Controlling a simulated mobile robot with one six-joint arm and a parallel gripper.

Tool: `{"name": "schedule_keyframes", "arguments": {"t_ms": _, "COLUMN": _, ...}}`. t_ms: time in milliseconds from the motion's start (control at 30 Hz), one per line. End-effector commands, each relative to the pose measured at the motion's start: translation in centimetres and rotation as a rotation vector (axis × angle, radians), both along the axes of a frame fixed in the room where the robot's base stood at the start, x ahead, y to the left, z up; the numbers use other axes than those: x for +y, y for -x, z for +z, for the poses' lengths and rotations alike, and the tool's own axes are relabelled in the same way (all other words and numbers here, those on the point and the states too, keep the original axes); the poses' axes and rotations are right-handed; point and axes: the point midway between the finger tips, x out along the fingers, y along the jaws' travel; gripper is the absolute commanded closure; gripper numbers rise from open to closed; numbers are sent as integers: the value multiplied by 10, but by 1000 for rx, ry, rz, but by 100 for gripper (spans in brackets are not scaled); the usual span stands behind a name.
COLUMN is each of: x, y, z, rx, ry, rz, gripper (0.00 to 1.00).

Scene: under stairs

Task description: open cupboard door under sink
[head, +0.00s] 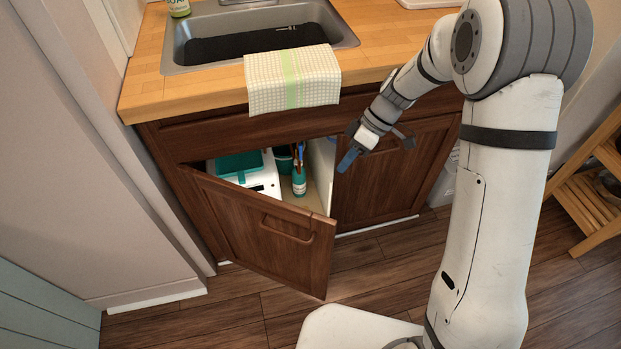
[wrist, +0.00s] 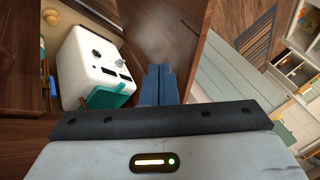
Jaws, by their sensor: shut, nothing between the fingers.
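The left cupboard door (head: 245,235) under the sink is dark brown wood and stands partly open, swung outward from its left side. Its recessed handle (head: 288,229) is near the top right of the panel. The right cupboard door (head: 385,180) is closed. My gripper (head: 348,160) is in front of the right door's upper left part, right of the opening and apart from the open door's free edge. In the wrist view its blue fingers (wrist: 161,84) are together with nothing between them. A brown wooden panel (wrist: 165,35) rises just beyond the fingertips there.
Inside the opening are a white box with a teal top (head: 262,178) and a teal bottle (head: 299,181). A checked towel (head: 293,79) hangs over the counter edge below the sink (head: 258,32). A wooden rack (head: 590,195) stands at right. Floor before the cupboard is clear.

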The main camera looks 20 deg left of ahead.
Motion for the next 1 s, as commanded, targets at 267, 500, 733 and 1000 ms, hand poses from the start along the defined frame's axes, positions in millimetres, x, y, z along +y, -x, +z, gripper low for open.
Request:
{"name": "schedule_keyframes", "arguments": {"t_ms": 267, "x": 28, "y": -1, "z": -4, "rx": -8, "ry": -80, "rz": 112, "gripper": 100}}
{"name": "schedule_keyframes", "arguments": {"t_ms": 500, "x": 45, "y": 18, "z": -37, "rx": -4, "ry": -78, "rz": 114, "gripper": 100}}
{"name": "schedule_keyframes", "arguments": {"t_ms": 733, "x": 66, "y": 39, "z": -77, "rx": -5, "ry": -76, "rz": 113, "gripper": 100}}
{"name": "schedule_keyframes", "arguments": {"t_ms": 1000, "x": 72, "y": 73, "z": -79, "rx": -9, "ry": -77, "rz": 113, "gripper": 100}}
